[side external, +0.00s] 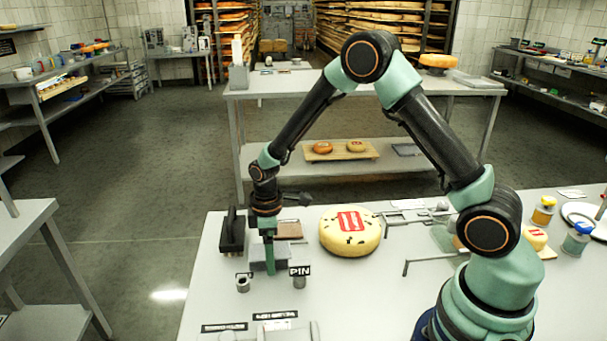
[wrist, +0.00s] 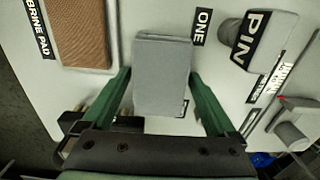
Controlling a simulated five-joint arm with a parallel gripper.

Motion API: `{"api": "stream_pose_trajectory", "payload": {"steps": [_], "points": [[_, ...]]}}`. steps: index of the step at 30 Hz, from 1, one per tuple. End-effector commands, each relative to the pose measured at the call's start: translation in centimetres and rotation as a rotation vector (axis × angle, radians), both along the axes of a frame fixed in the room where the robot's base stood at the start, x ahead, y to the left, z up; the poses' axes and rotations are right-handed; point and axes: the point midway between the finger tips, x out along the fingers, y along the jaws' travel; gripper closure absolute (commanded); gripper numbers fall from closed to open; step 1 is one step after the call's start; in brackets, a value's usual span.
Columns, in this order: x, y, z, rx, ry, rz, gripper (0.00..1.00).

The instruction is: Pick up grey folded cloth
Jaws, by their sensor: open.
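The grey folded cloth (wrist: 162,75) lies flat on the white table in the middle of the wrist view. In the side view it is a low grey block (side external: 283,255), partly hidden by my gripper (side external: 269,262). In the wrist view my gripper (wrist: 160,78) is open, with one green finger on each side of the cloth. The fingers are beside it and gaps show near their base. I cannot tell whether the fingertips touch the cloth or the table.
A brown pad (wrist: 82,32) labelled "BRINE PAD" lies beside the cloth. A grey cylinder (wrist: 232,30) with a "PIN" label stands close on the other side. A cheese wheel (side external: 350,232) and a dark upright block (side external: 232,232) stand nearby. The table's left edge is near.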

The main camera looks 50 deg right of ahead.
Motion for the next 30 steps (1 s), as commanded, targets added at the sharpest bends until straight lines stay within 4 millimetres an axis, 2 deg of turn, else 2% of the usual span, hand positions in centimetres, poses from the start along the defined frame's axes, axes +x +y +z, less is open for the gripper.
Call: {"api": "stream_pose_trajectory", "payload": {"steps": [3, 4, 6, 9, 17, 22, 26, 30], "points": [[0.0, 0.0, 0.0, 0.001, -0.001, 0.0, 0.07], [0.0, 0.0, 0.0, 0.001, -0.001, 0.0, 0.15], [0.0, 0.0, 0.0, 0.0, -0.001, 0.0, 0.42], [0.0, 0.0, 0.1, 0.001, -0.001, 0.0, 0.77], [0.0, 0.0, 0.2, 0.0, -0.001, 0.0, 0.77], [0.1, 0.0, 1.0, 0.0, -0.003, 0.0, 0.77], [0.1, 0.0, 2.6, 0.0, -0.004, 0.0, 0.77], [0.2, 0.0, 5.6, 0.001, -0.008, 0.0, 0.77]]}}
